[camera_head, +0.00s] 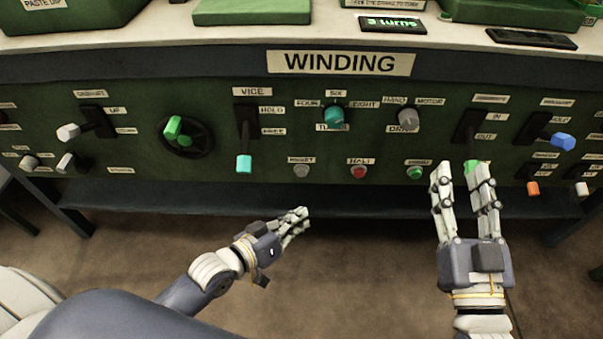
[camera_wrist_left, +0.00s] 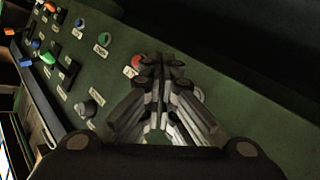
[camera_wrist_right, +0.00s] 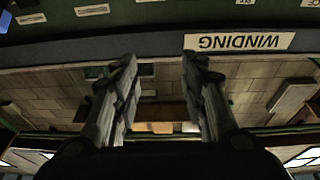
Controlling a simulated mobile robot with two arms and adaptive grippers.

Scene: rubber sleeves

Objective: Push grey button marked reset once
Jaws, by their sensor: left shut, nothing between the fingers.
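The grey button (camera_head: 301,170) sits low on the green panel under a small label that appears to read RESET. My left gripper (camera_head: 302,214) is shut and empty, below and in front of that button in the head view, with a visible gap in the picture. My right gripper (camera_head: 459,167) is open and empty, in front of the panel's right part near a green-tipped lever (camera_head: 470,165).
A red button (camera_head: 359,172) is right of the grey one, and a green button (camera_head: 415,172) further right. A cyan-tipped lever (camera_head: 244,163) hangs to the left. A teal knob (camera_head: 334,117) is above. A dark ledge (camera_head: 340,202) runs below the panel.

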